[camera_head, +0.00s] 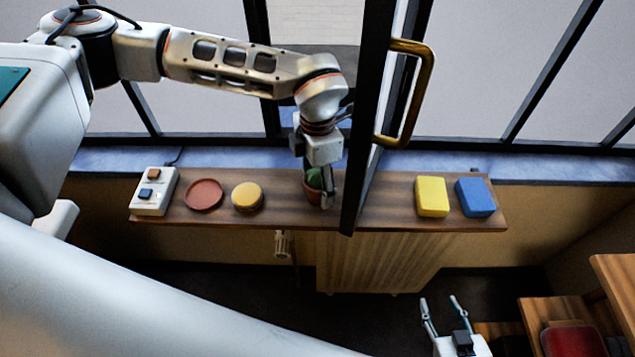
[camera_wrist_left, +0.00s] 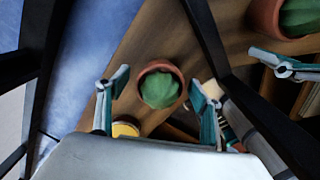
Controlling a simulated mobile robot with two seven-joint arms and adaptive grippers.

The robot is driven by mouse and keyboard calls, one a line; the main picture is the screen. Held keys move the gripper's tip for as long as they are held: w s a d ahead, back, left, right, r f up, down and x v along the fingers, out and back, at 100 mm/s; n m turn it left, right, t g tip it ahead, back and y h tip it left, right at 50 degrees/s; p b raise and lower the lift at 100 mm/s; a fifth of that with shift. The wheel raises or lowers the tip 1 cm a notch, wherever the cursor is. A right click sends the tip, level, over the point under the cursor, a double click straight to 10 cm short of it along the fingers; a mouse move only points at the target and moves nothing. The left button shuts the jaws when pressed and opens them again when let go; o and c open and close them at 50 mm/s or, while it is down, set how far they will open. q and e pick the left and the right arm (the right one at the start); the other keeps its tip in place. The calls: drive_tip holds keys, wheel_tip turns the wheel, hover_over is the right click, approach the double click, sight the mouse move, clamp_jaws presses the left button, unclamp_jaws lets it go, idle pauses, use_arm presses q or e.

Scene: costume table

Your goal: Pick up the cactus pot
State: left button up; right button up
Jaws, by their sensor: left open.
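The cactus pot (camera_head: 312,194), a terracotta pot with a round green cactus, stands on the wooden shelf beside the open window frame. My left gripper (camera_head: 321,182) comes down over it and partly hides it. In the left wrist view, the cactus pot (camera_wrist_left: 160,89) sits upright between the spread fingers of my left gripper (camera_wrist_left: 157,92), with visible gaps on both sides. My left gripper is open and holds nothing. My right gripper (camera_head: 441,303) is open and empty, low in the head view, away from the shelf.
The dark frame of the open window (camera_head: 367,120), with a brass handle (camera_head: 423,90), stands just right of the pot. A second pot and finger in the wrist view look like its reflection. The shelf also holds a switch box (camera_head: 153,192), red dish (camera_head: 204,194), yellow disc (camera_head: 247,196), yellow block (camera_head: 432,196) and blue block (camera_head: 475,197).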

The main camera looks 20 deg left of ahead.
use_arm(q)
drive_tip(key=c, duration=1.3)
drive_tip(key=shift+c, duration=0.2)
